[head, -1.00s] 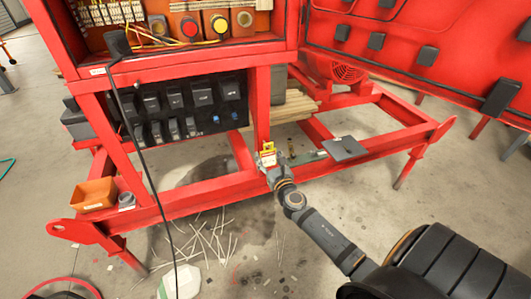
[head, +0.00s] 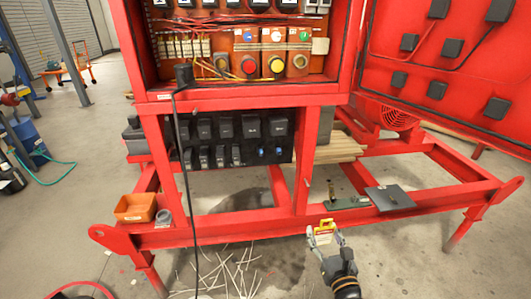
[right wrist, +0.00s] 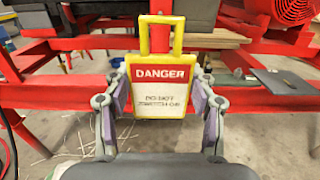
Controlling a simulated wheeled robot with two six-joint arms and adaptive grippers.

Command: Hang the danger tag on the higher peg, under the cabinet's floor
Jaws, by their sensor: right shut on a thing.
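The danger tag (head: 321,231) is a yellow-framed plate with a red band. In the right wrist view the tag (right wrist: 162,88) is upright, its yellow loop on top and its DANGER face towards the camera. My right gripper (head: 322,237) is shut on the tag, with one finger at each side edge. It holds the tag in front of the skid's lower front rail, right of the red post and well below the cabinet floor (head: 240,101). Small stubs that may be pegs show under the cabinet floor (head: 194,111) and on the post (head: 308,183). My left gripper is out of view.
The red lower rail (head: 250,232) runs behind the tag. An orange bin (head: 135,208) stands on its left end; a dark plate (head: 390,198) lies to the right. A black cable (head: 187,170) hangs in front of the cabinet. The open red door (head: 440,75) is at right.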

